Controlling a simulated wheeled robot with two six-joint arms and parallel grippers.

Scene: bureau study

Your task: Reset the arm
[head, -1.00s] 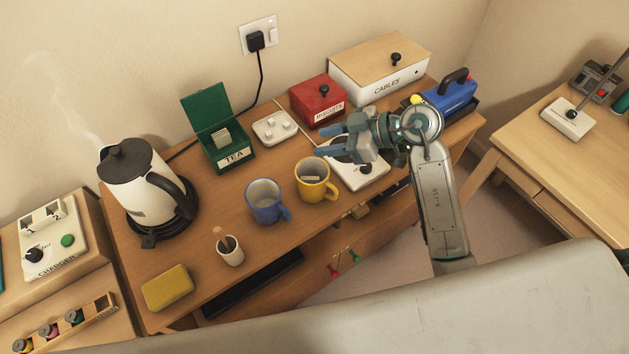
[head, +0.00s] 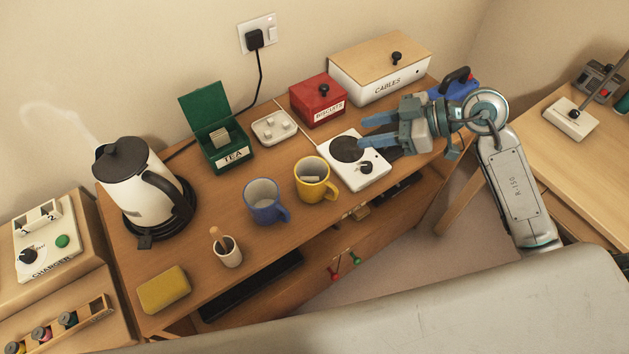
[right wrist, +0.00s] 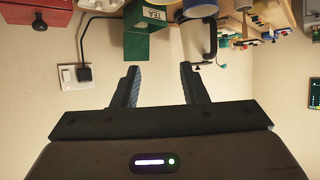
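My right gripper (head: 364,132) is above the right part of the wooden desk, by the white hot plate (head: 377,175). Its two blue-grey fingers point left and stand apart with nothing between them. The right wrist view also shows the open, empty fingers (right wrist: 158,78). My right arm comes up from the lower right, past the desk's right end. My left gripper is not in the head view.
The white cables box (head: 353,85), red biscuits box (head: 309,108) and blue device (head: 440,90) stand near the gripper. A yellow mug (head: 310,188), blue mug (head: 261,208), green tea box (head: 222,158) and steaming kettle (head: 127,188) stand further left.

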